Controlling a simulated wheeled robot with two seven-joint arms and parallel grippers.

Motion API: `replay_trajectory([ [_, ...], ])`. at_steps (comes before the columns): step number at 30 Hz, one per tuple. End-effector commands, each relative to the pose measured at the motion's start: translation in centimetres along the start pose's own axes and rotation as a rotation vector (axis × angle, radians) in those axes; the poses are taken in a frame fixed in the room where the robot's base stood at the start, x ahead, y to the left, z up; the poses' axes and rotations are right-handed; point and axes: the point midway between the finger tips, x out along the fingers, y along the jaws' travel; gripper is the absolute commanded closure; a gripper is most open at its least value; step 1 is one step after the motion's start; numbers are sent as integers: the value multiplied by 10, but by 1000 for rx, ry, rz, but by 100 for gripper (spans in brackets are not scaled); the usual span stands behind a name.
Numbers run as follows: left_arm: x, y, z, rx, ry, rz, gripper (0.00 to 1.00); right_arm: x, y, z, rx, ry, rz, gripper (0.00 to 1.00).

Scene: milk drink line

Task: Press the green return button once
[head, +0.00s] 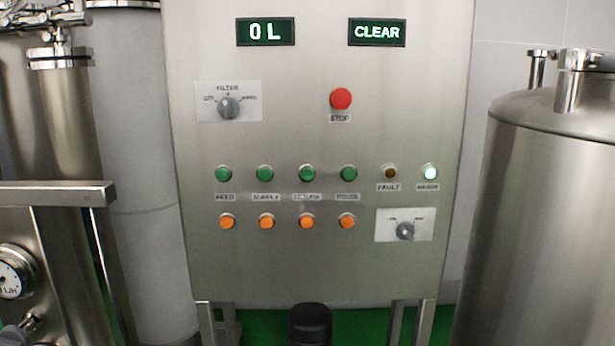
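The green return button (306,174) is the third from the left in a row of green buttons on the steel control panel (280,270). A small, blurred label that seems to read RETURN sits just below it. An orange button (307,222) is under that label. The return button is unobstructed, and I cannot tell whether it is pressed in. Neither of my grippers is in view.
Other green buttons (265,174) flank the return button closely. A red stop button (341,98) sits above. Displays read 0 L (266,31) and CLEAR (377,32). The ready-side lamp (429,173) glows whitish. Steel tanks (550,200) stand either side.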

Motion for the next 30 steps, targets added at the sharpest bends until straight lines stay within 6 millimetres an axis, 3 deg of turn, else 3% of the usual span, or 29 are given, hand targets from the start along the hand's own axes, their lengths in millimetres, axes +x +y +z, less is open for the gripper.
replay_trajectory([
  [21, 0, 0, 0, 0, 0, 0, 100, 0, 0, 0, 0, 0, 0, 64],
  [30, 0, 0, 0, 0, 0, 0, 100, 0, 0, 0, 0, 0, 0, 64],
])
